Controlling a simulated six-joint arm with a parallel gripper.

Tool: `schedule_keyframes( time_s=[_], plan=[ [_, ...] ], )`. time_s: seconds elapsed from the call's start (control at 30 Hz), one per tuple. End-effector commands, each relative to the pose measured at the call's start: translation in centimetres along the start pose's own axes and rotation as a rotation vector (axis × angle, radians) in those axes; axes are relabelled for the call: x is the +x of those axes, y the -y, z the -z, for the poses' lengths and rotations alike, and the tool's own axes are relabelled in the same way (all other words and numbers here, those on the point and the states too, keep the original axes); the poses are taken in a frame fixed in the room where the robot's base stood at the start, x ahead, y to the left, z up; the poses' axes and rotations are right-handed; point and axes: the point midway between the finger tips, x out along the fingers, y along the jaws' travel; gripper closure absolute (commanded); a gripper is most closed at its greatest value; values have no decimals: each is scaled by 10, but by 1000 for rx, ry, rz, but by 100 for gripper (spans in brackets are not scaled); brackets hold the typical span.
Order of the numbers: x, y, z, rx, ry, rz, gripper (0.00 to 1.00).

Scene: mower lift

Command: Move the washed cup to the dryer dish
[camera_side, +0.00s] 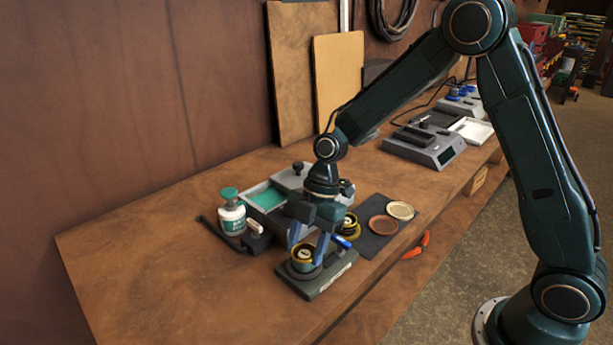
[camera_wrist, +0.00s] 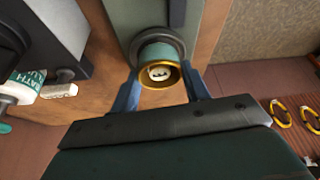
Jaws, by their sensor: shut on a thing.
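In the wrist view the cup (camera_wrist: 160,73) is between my blue fingertips, with a pale mark inside. My gripper (camera_side: 308,248) points down and is shut on this cup. I cannot tell whether the cup still touches the seat. A copper-brown dish (camera_side: 383,225) and a cream dish (camera_side: 400,210) lie on a dark mat (camera_side: 375,243) to the right. Which one is the dryer dish is unclear.
Another gold-rimmed item (camera_side: 350,226) stands just behind my gripper. A bath with teal liquid (camera_side: 266,198) and a white bottle (camera_side: 232,218) stand behind left. A grey device (camera_side: 425,146) sits farther back. The bench's left part is clear.

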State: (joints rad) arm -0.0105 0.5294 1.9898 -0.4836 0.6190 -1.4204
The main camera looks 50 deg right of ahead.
Motion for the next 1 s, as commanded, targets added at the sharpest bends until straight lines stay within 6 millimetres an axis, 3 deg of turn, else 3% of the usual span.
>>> schedule_keyframes(
  time_s=[0.17,0.2,0.23,0.63,1.0],
  plan=[
    [2,0,-1,0,0,1,77],
    [2,0,-1,0,0,0,48],
    [2,0,-1,0,0,0,45],
    [0,0,-1,0,0,-1,45],
    [-20,0,-1,1,-1,-1,45]
  ],
)
